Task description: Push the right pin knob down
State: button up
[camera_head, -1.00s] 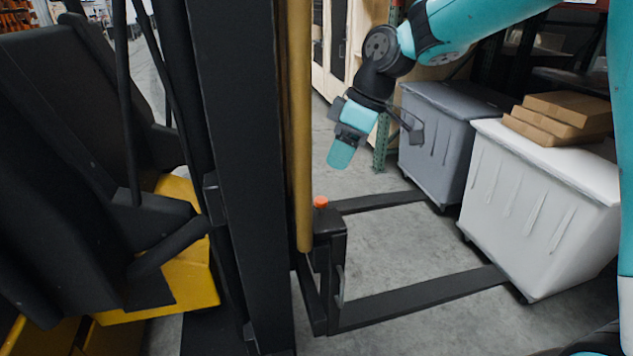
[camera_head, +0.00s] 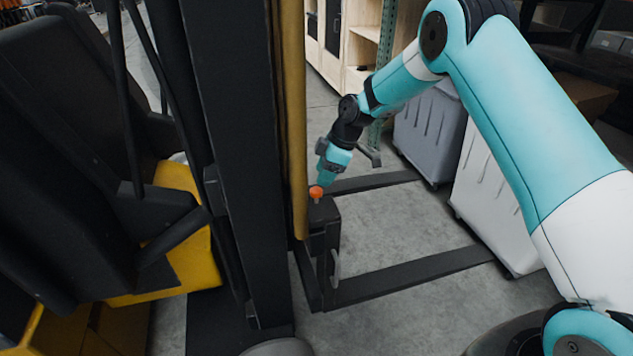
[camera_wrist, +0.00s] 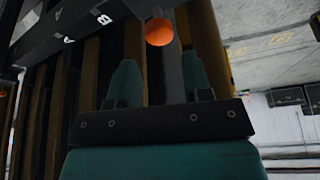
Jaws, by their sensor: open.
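One orange pin knob (camera_head: 316,192) stands on a thin stem above the black corner bracket (camera_head: 323,212) of the forklift's carriage. It also shows at the top of the wrist view (camera_wrist: 159,32). My gripper (camera_head: 323,180) points down just behind and above the knob, very close to it; I cannot tell whether they touch. In the wrist view my two teal fingers (camera_wrist: 158,75) stand apart with no object between them, and the knob appears beyond their tips.
The black mast (camera_head: 235,150) and a yellow post (camera_head: 292,120) stand just left of the knob. Two black forks (camera_head: 410,278) reach right over the floor. A grey tote (camera_head: 428,135) and a white tote (camera_head: 490,200) stand at the right.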

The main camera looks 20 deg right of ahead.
aim_at(315, 189)
jog(key=p+x, duration=0.1)
jog(key=x, duration=0.4)
jog(key=shift+a+f, duration=0.1)
jog(key=shift+f, duration=0.1)
